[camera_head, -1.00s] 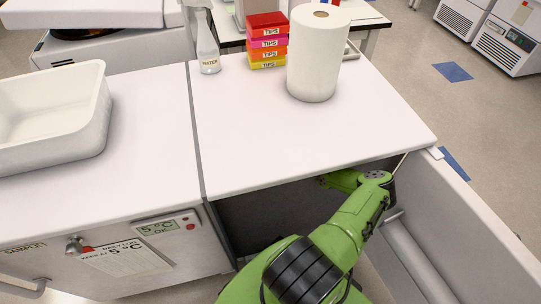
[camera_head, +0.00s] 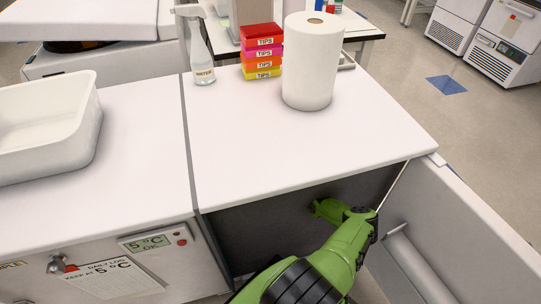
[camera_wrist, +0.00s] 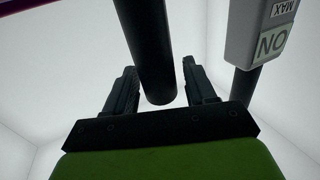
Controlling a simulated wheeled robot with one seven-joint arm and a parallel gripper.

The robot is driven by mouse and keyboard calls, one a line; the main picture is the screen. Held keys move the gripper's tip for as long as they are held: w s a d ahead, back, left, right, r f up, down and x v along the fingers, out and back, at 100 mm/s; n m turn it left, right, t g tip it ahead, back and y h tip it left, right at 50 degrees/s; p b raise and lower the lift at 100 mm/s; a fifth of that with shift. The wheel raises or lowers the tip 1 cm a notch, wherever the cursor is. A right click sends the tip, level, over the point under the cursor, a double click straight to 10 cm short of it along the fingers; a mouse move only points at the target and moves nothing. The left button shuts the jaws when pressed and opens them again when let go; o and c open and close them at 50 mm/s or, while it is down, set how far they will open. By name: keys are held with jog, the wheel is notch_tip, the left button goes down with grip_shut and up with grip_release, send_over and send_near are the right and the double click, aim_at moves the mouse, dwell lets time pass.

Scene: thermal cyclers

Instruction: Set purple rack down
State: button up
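In the wrist view my gripper (camera_wrist: 160,72) has two dark fingers standing apart. A dark round bar (camera_wrist: 150,45) runs down between them, with a gap visible at the right finger; I cannot tell what the bar belongs to. A thin purple-pink strip (camera_wrist: 18,4) shows at the top left edge, perhaps part of the purple rack; the rest of the rack is out of view. In the head view my green arm reaches into the open compartment (camera_head: 265,235) under the bench top, and the gripper is hidden there.
An open door (camera_head: 450,235) stands right of my arm. The bench top (camera_head: 300,150) above holds a paper roll (camera_head: 311,65) and tip boxes (camera_head: 262,55).

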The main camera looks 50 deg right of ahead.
jog(key=shift+o, duration=0.6)
jog(key=shift+r, duration=0.1)
jog(key=shift+s+r, duration=0.15)
jog(key=shift+s, duration=0.2)
jog(key=s+a+p, duration=0.1)
jog(key=s+p, duration=0.2)
jog(key=s, duration=0.8)
jog(key=shift+s+a, duration=0.15)
jog(key=shift+a, duration=0.05)
